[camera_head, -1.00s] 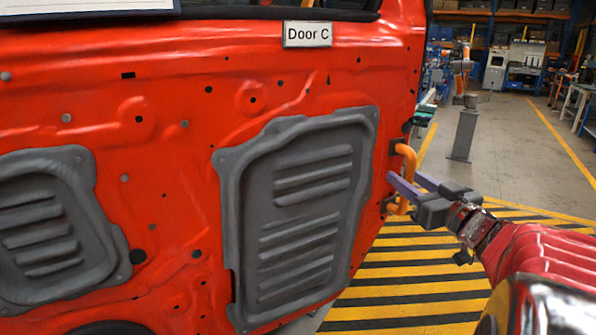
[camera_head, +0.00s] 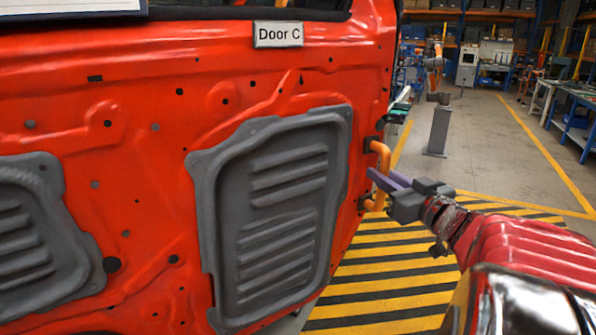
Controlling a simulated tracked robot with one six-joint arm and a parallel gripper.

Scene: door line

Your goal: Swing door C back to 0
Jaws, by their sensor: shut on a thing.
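Door C (camera_head: 110,170) is a large red door panel with grey inner covers, filling the left and middle of the view. Its white label (camera_head: 278,34) reads "Door C". An orange handle (camera_head: 382,155) stands upright on the door's right edge. My gripper (camera_head: 385,182), with purple fingers, reaches in from the right and is shut on the handle at its lower half. My red arm comes from the lower right. The far side of the fingertips is partly hidden by the handle.
Yellow and black striped floor (camera_head: 385,270) lies below and right of the door. A grey post (camera_head: 439,132) stands on the floor behind. Benches (camera_head: 575,115) and shelving line the back and right.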

